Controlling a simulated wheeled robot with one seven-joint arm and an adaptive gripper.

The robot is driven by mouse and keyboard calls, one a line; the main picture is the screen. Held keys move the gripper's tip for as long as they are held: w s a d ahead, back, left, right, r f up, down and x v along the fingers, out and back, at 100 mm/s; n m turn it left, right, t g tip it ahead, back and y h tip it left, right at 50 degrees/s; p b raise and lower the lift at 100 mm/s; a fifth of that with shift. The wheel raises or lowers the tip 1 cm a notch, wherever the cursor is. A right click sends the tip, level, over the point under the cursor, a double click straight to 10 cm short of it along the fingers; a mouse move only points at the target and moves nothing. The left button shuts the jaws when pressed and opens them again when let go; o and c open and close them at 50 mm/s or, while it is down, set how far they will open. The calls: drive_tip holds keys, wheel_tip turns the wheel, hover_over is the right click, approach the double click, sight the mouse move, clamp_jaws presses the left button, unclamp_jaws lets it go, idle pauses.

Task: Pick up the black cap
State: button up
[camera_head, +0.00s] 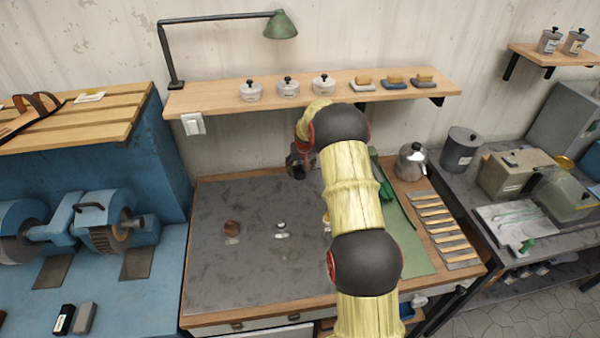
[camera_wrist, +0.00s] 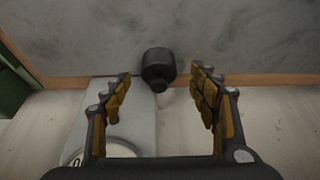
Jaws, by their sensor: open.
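A dark, rounded thing with a narrower end, which looks like the black cap (camera_wrist: 158,62), lies in the upper middle of the wrist view. It shows at the border of the grey slate top and its wooden edge. My gripper (camera_wrist: 160,77) is open, with its yellow-padded fingers on either side of this thing in the picture. I see no grip on it, and its depth from the fingertips is hard to tell. In the head view my gripper (camera_head: 299,162) is over the back edge of the bench, below the shelf. There I cannot tell the cap from the dark gripper.
The slate bench top (camera_head: 225,275) holds a brown lump (camera_head: 232,227) and a small shiny metal piece (camera_head: 281,228). A shelf (camera_head: 220,103) with lidded pots hangs above my gripper. A metal pot (camera_head: 411,163) stands right of my arm. The bench's front left is clear.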

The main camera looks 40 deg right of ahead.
sight(300, 171)
drive_tip(key=x, duration=0.3)
drive_tip(key=shift+d+f, duration=0.1)
drive_tip(key=shift+f, duration=0.2)
drive_tip(key=shift+c, duration=0.9)
drive_tip(key=c, duration=0.8)
drive_tip(key=shift+c, duration=0.5)
